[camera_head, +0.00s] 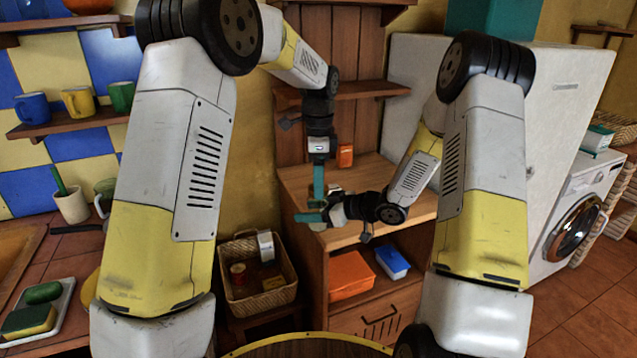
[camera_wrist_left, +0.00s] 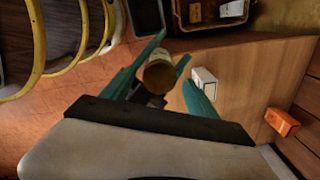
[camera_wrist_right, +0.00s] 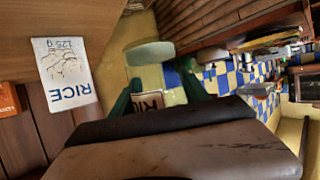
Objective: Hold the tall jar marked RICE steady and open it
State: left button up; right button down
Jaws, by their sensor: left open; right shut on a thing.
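My right gripper (camera_head: 308,217) reaches in sideways from the right and is shut on the jar's body. My left gripper (camera_head: 319,188) points down above the jar and is open, its fingers apart on either side of the top. In the head view the grippers mostly hide the jar.
A white packet (camera_wrist_right: 65,72) also printed RICE, 125 g, stands close by, with an orange box (camera_head: 345,156) behind. The wooden counter (camera_head: 385,205) is clear to the right. A wicker basket (camera_head: 258,296) with packets stands lower left. A wooden shelf (camera_head: 350,91) hangs behind my left gripper.

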pick_arm(q)
notch_tip(320, 180, up, 7)
jog(key=shift+c, duration=0.6)
notch_tip(320, 180, down, 8)
jog(key=shift+r, duration=0.1)
grip_shut()
jog(key=shift+o, duration=0.6)
grip_release()
